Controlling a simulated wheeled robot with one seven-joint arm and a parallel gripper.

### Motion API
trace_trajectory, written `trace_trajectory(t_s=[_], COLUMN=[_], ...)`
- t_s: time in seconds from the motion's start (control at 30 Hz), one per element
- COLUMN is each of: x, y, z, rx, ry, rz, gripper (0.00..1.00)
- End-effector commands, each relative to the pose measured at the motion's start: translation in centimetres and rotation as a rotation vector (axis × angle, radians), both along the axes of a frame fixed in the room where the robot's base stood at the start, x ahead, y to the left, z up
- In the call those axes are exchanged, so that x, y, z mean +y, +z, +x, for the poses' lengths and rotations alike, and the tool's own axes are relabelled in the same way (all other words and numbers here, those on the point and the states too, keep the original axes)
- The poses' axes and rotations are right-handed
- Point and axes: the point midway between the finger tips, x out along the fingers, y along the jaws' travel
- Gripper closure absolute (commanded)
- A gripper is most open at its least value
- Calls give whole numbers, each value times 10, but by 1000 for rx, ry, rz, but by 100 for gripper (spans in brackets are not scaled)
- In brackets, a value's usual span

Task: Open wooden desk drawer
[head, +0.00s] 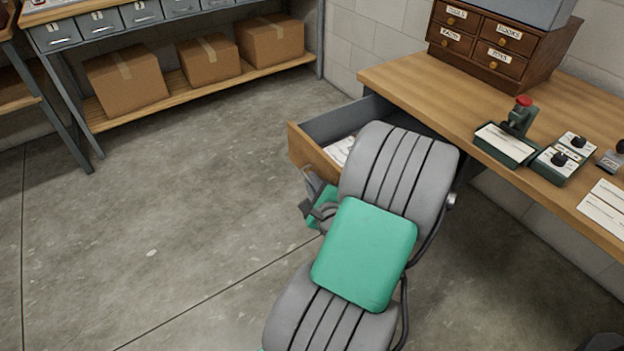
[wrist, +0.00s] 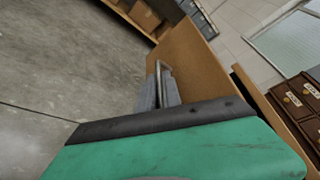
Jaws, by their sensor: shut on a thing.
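The wooden desk drawer (head: 300,153) stands pulled out from under the desk's left end in the head view. Its wooden front faces left and toward me, and pale papers lie inside. The drawer front also fills the middle of the wrist view (wrist: 190,75), with a metal bar handle (wrist: 164,68) on it. My gripper (head: 312,200) is at the drawer front in the head view, partly hidden by my arm. In the wrist view its fingers (wrist: 160,92) are closed around the handle.
The wooden desk (head: 420,88) carries a small labelled drawer cabinet (head: 490,58), a stamp with a red knob (head: 521,108) and other stamps. A shelf (head: 190,90) with cardboard boxes stands at the back left. The concrete floor (head: 160,220) left of the drawer is clear.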

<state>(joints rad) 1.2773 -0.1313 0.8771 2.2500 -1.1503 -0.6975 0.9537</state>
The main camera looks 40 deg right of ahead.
Motion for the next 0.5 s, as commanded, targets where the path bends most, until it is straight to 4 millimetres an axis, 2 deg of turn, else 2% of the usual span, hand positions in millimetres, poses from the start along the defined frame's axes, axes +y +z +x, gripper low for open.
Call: trace_trajectory(t_s=[0.2,0.23,0.3,0.5], x=[1,1,1,0], y=[0,0,0,0], z=[0,0,1,1], rx=[0,0,0,1], ry=[1,1,3,3], rz=[0,0,1,0], gripper=[100,89,84,82])
